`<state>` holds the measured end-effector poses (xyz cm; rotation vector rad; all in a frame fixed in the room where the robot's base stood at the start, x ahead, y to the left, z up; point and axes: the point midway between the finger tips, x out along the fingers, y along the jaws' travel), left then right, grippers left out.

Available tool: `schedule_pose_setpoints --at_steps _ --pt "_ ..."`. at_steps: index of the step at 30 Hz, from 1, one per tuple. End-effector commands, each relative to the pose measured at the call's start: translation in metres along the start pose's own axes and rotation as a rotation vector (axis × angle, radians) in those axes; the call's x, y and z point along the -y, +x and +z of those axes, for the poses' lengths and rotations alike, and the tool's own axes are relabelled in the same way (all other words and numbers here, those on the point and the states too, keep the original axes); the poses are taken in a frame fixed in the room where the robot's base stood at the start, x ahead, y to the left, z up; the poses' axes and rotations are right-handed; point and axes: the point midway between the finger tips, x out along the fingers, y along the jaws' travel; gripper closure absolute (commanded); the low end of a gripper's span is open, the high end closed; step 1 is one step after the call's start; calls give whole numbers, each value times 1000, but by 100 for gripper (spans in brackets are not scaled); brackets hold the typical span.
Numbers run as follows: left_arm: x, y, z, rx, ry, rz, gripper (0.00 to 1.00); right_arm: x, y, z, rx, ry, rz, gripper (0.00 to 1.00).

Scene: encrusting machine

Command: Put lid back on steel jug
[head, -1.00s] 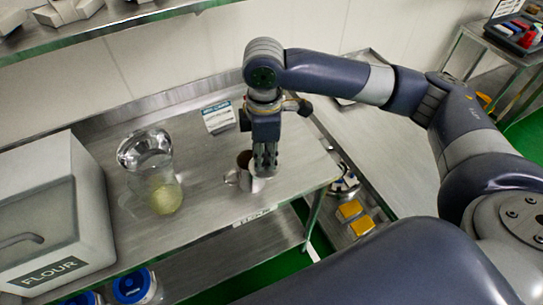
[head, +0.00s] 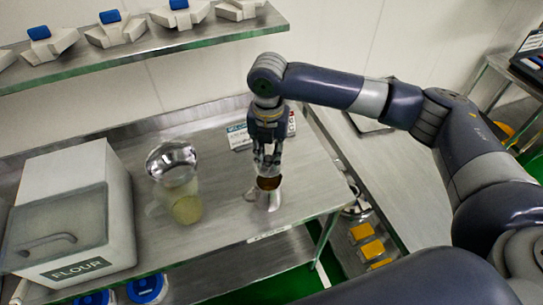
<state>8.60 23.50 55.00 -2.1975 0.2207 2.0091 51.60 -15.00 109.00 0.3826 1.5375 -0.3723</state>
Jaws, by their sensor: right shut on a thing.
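The steel jug (head: 268,201) is a small shiny vessel standing upright on the steel table, its handle towards the left. A brown patch shows at its mouth. My right gripper (head: 267,163) points down right over the jug, its fingers close together and shut on the lid. The lid is small and mostly hidden by the fingers, so I cannot tell whether it touches the jug's rim. My left gripper is not in view.
A clear jug (head: 186,205) with yellowish contents and a shiny top stands left of the steel jug. A white flour bin (head: 75,205) is further left. A small sign (head: 240,138) stands behind. The table (head: 225,222) is clear around the steel jug.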

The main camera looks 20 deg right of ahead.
Motion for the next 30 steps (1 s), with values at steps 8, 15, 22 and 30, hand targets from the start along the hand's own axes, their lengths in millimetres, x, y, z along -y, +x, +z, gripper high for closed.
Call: schedule_pose_setpoints --at_steps 8,15,22,30 --pt "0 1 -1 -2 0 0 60 -2 2 3 3 -77 -1 98" --pt "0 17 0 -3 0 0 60 -2 16 3 4 -75 -1 98" --pt "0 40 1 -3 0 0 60 -2 34 3 4 -74 -1 98" --pt "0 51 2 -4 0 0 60 -1 54 2 2 -73 -3 98"
